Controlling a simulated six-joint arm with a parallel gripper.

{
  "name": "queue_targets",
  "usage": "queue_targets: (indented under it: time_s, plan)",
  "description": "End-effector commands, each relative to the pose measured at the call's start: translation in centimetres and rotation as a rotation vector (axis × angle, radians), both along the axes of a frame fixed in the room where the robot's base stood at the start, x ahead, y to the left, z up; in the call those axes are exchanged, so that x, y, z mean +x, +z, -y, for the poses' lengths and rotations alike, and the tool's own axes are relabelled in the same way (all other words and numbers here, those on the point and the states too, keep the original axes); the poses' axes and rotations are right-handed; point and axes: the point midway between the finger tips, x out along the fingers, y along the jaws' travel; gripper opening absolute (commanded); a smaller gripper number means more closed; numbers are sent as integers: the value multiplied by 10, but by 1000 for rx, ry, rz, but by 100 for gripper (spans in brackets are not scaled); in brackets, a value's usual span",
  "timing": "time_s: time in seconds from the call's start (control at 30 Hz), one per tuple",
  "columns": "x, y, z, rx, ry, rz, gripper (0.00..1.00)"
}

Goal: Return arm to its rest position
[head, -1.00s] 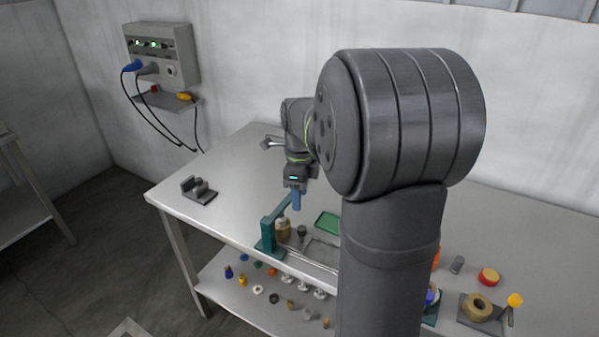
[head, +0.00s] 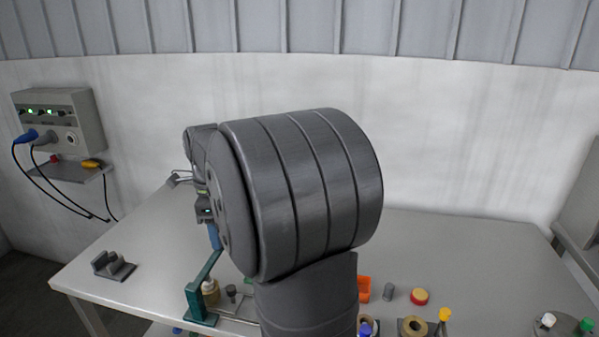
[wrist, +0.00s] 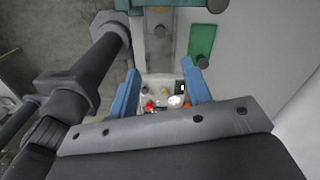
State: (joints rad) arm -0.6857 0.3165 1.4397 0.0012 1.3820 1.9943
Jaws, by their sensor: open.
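My gripper shows in the wrist view (wrist: 160,88) with its two blue fingers apart and nothing between them. In the head view my gripper (head: 215,237) hangs over the left part of the table (head: 150,230), just above and beside a teal stand (head: 201,298). My own large arm joint hides much of the middle of the table in the head view. In the wrist view small red, white and dark items (wrist: 165,103) show between the fingers, lower down and too small to tell apart.
A dark grey holder (head: 112,266) sits at the table's left. A jar (head: 210,291) stands by the teal stand. An orange container (head: 364,289), a red-yellow round piece (head: 419,297) and a tan ring (head: 414,326) lie right of my arm. A control box (head: 60,120) hangs on the wall. The right rear table is clear.

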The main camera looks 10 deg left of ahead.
Motion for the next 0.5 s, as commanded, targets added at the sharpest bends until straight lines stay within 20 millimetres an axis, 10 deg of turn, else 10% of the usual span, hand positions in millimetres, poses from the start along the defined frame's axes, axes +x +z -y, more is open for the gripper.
queue_targets:
  time_s: [0.5]
  plan:
    - [0, -74, 1, -4, 0, -4, 45]
